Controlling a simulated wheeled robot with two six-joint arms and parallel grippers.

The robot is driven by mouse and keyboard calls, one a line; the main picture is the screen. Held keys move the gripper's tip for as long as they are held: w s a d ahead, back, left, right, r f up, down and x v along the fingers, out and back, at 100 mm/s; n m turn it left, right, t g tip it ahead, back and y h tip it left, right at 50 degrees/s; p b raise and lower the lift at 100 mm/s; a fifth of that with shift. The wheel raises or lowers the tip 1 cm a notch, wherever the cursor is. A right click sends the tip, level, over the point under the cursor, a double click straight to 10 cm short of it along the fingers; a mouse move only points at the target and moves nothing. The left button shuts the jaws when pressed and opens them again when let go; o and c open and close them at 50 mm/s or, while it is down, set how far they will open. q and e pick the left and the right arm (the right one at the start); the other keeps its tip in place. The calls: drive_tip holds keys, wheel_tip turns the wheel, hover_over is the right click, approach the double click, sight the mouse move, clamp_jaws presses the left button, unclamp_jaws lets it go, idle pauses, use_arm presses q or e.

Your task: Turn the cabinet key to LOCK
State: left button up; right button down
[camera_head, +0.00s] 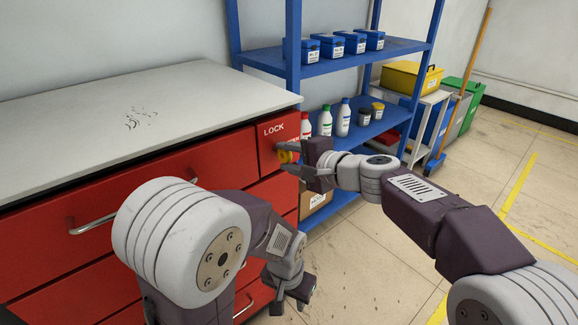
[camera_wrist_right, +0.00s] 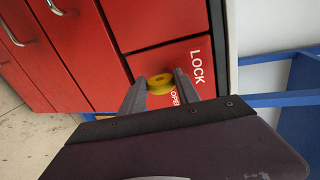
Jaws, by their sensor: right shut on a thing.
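The red cabinet (camera_head: 100,205) stands at the left with a grey-white top. Its upper right panel carries the white word LOCK (camera_head: 274,128), with a second label partly hidden below it. The yellow key (camera_head: 288,157) sits on this panel. In the right wrist view the round yellow key (camera_wrist_right: 160,84) is between the two fingers, beside the LOCK lettering (camera_wrist_right: 196,68). My right gripper (camera_head: 284,158) is shut on the key at the panel. My left gripper (camera_head: 290,305) hangs low in front of the drawers, clear of the key; its finger opening is unclear.
A blue shelf (camera_head: 335,52) behind the cabinet holds blue boxes (camera_head: 355,42) and bottles (camera_head: 343,117). A yellow case (camera_head: 410,78) and a green bin (camera_head: 465,95) stand farther right. Drawer handles (camera_head: 93,226) stick out from the cabinet front. The tiled floor (camera_head: 360,260) has open room.

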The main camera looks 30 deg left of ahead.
drive_tip(key=shift+f+n+b, duration=0.1)
drive_tip(key=shift+n+b, duration=0.2)
drive_tip(key=shift+b, duration=0.05)
idle(0.4)
drive_tip(key=c, duration=0.9)
unclamp_jaws()
drive_tip(key=v, duration=0.9)
drive_tip(key=shift+s, duration=0.15)
drive_tip(key=shift+a, duration=0.1)
